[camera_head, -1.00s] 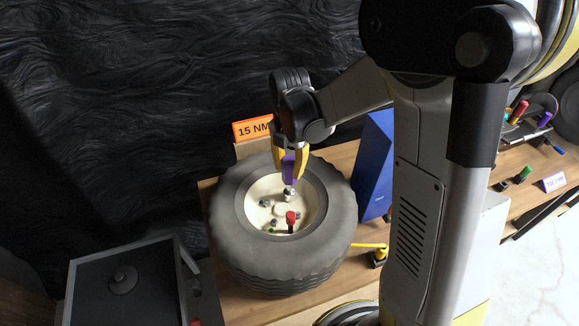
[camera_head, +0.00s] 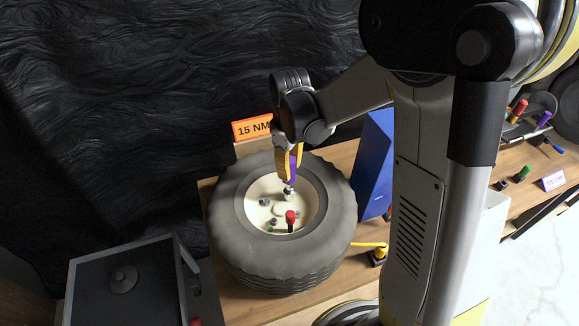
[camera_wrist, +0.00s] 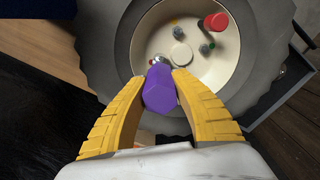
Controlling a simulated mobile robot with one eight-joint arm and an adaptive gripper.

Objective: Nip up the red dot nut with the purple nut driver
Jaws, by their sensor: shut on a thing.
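My gripper (camera_head: 290,160) is shut on the purple nut driver (camera_wrist: 160,90), its yellow fingers on both sides of the handle. The purple driver also shows in the head view (camera_head: 294,172), with its metal end pointing down into the wheel hub (camera_head: 262,188). The metal socket (camera_head: 288,193) is at the hub's upper right side, over or on a nut. Several grey nuts (camera_wrist: 204,49) sit around the hub, with small coloured dots near some. A red-capped piece (camera_head: 291,216) stands upright at the hub's near side.
The hub lies in a dark tyre (camera_head: 235,240) on a wooden bench (camera_head: 345,158). An orange "15 NM" sign (camera_head: 252,128) stands behind, a blue panel (camera_head: 375,165) at right. More coloured drivers (camera_head: 517,110) stand far right. A dark box (camera_head: 130,285) is at lower left.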

